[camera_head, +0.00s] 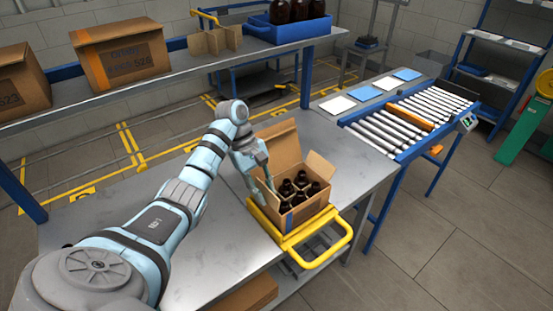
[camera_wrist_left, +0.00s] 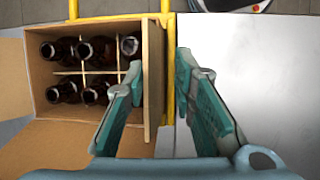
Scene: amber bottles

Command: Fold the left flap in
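An open cardboard box (camera_head: 305,214) holds several dark amber bottles (camera_head: 301,185) between dividers; they also show in the wrist view (camera_wrist_left: 97,48). The left flap (camera_wrist_left: 153,75) stands up nearly edge-on along the box's side in the wrist view; in the head view it is mostly hidden by my gripper. My left gripper (camera_head: 266,186) is at the box's left side. Its fingers (camera_wrist_left: 159,62) are apart, one over the box interior and one outside, with the flap between them. Whether they touch it I cannot tell. My right gripper is not in view.
A yellow frame (camera_head: 336,244) surrounds the box's base at the steel table's (camera_head: 220,262) edge. The back flap (camera_head: 279,146) and right flap (camera_head: 321,167) stand open. A roller conveyor (camera_head: 410,118) is at the right. A shelf with boxes (camera_head: 122,52) and a blue crate (camera_head: 290,30) is behind.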

